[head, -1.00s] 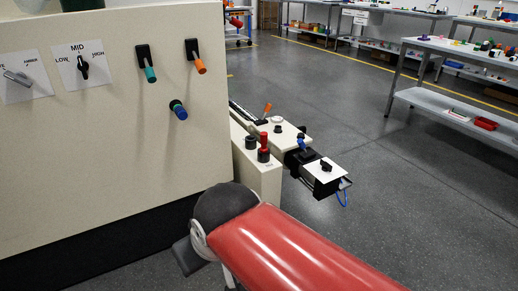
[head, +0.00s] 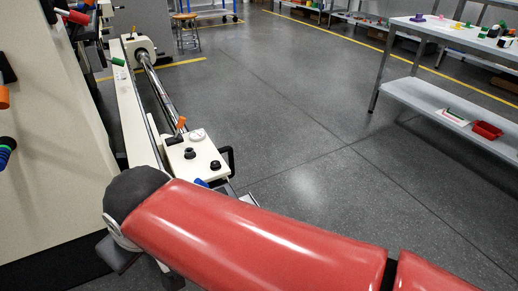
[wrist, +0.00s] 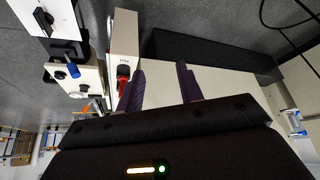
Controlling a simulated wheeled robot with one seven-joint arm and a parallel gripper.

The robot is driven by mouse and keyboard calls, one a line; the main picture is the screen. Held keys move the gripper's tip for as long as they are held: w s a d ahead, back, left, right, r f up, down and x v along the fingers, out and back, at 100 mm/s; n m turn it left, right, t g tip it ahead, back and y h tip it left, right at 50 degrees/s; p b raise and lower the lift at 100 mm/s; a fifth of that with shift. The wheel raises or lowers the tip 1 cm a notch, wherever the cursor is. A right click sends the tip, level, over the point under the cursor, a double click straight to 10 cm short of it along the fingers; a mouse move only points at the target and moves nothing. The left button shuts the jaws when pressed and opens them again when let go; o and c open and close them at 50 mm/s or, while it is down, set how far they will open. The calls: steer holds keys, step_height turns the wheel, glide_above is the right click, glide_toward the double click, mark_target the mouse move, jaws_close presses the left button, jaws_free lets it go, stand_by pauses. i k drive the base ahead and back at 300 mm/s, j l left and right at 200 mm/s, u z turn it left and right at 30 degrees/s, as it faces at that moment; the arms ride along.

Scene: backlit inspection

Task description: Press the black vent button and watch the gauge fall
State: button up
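My gripper (wrist: 160,88) shows in the wrist view with two dark purple fingers standing apart and nothing visible between them. A black round button (wrist: 123,70) sits on a pale machine ledge (wrist: 124,35), just beyond the left finger. A red knob (wrist: 122,86) is beside it, partly behind that finger. The button's small label is too blurred to read. In the head view, two other black knobs, one of them here (head: 190,152), and a white round dial (head: 197,134) are on a pale carriage (head: 180,160). I cannot tell whether the dial is the gauge. My red arm hides the gripper there.
A long rail with a steel shaft (head: 160,92) runs away behind the carriage, which bears an orange lever (head: 181,123). The pale machine panel (head: 50,170) stands at left. A grey bench (head: 430,95) is at right, with open floor (head: 290,130) between.

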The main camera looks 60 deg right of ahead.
mark_target(215, 163)
steer(key=l, duration=0.75)
steer(key=k+l, duration=0.1)
steer(key=l, duration=0.6)
steer(key=k+l, duration=0.1)
steer(key=l, duration=0.65)
